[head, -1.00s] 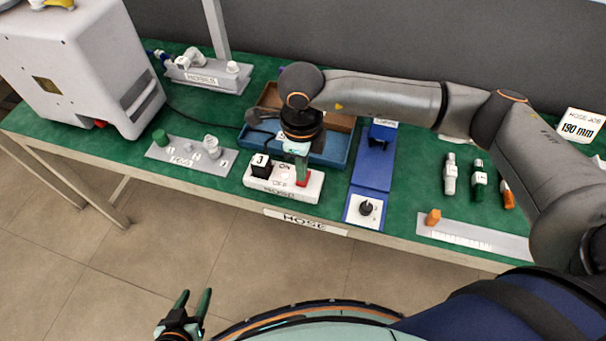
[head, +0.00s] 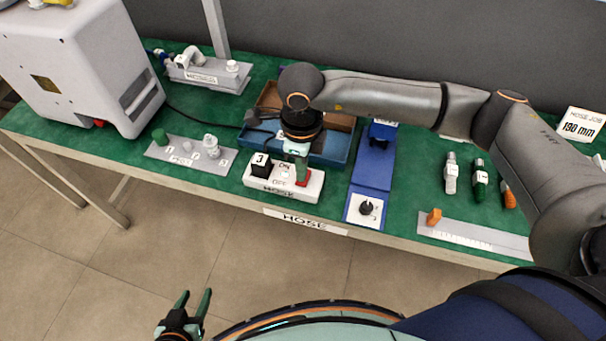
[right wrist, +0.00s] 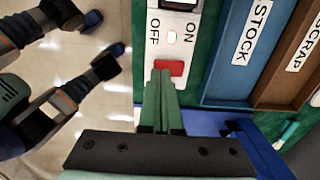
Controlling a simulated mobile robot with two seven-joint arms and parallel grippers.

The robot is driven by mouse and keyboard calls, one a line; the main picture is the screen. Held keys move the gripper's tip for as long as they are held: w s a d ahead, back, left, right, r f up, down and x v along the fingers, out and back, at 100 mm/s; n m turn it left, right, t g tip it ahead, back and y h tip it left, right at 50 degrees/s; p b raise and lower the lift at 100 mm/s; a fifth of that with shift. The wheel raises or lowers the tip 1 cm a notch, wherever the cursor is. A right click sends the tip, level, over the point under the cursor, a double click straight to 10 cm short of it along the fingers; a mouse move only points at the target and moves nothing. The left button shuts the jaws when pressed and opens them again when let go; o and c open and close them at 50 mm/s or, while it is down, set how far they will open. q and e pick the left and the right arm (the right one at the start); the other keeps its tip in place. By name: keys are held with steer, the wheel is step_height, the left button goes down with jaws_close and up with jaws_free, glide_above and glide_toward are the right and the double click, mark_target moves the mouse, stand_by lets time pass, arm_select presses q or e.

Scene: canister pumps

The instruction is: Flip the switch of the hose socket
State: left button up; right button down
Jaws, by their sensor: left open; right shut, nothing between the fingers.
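The hose socket (head: 290,190) is a white strip marked HOSE at the front edge of the green table. It carries a black plug (head: 261,164) labelled 3, ON and OFF markings, and a red switch (head: 303,178). In the right wrist view the red switch (right wrist: 176,68) shows beside the small light (right wrist: 172,37). My right gripper (head: 301,168) is shut and empty, pointing down at the switch. Its fingertips (right wrist: 161,75) overlap the switch's edge in the wrist view; I cannot tell whether they touch. My left gripper (head: 195,300) is open, low in front of the table.
Behind the socket are a blue bin (head: 333,147) and a brown bin (head: 341,124). A blue stand (head: 373,168) with a black knob is to the right. A grey holder (head: 188,157) with fittings is to the left. My right arm spans above the table's right half.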

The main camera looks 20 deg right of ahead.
steer(key=shift+f+b, duration=0.75)
steer(key=shift+f, duration=0.05)
steer(key=shift+r, duration=0.1)
steer(key=shift+r+p, duration=2.05)
steer(key=shift+r, duration=1.4)
